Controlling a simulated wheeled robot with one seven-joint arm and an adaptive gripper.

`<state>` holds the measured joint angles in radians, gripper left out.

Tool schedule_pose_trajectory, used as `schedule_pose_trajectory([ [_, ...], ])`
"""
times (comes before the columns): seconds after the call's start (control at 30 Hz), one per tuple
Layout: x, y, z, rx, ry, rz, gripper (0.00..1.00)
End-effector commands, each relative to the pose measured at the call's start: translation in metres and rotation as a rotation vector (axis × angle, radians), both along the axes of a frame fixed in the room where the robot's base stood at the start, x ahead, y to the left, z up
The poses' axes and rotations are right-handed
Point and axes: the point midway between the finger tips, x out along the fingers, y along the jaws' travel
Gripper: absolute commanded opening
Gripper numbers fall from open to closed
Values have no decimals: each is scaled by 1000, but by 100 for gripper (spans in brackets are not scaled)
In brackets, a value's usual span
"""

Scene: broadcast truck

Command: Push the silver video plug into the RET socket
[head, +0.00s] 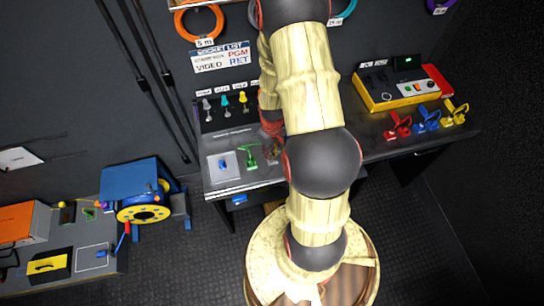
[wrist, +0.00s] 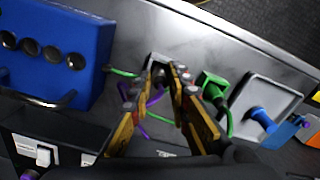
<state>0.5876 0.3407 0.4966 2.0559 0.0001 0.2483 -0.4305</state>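My gripper (wrist: 166,76) points down at the bench. Its two fingers are close together at the tips, with a narrow gap between them. A small grey block (wrist: 156,60) shows at the tips; I cannot tell whether it is gripped or only beside them. A blue box with several dark round holes (wrist: 40,48) stands to the left in the wrist view; no RET label is readable on it. In the head view a grey-silver plug (head: 206,105) stands on the rear rack, beside cyan and yellow ones. My arm hides much of the gripper there.
A green clamp-like piece (wrist: 214,86) stands close beside my gripper, with a green cable. A purple cable (wrist: 152,97) runs by the fingers. A grey tray (wrist: 246,112) holds a blue plug (wrist: 262,118). A socket list sign (head: 222,57) hangs on the wall.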

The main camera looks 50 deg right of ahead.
Motion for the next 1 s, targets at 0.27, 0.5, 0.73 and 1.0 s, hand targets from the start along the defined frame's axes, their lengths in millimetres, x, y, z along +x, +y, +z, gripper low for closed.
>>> schedule_pose_trajectory([
  [0.27,0,0,0,0,0,0,1],
  [0.5,0,0,0,0,0,0,0],
  [0.73,0,0,2,0,-1,0,0],
  [1.0,1,-1,30,-2,-3,0,0],
])
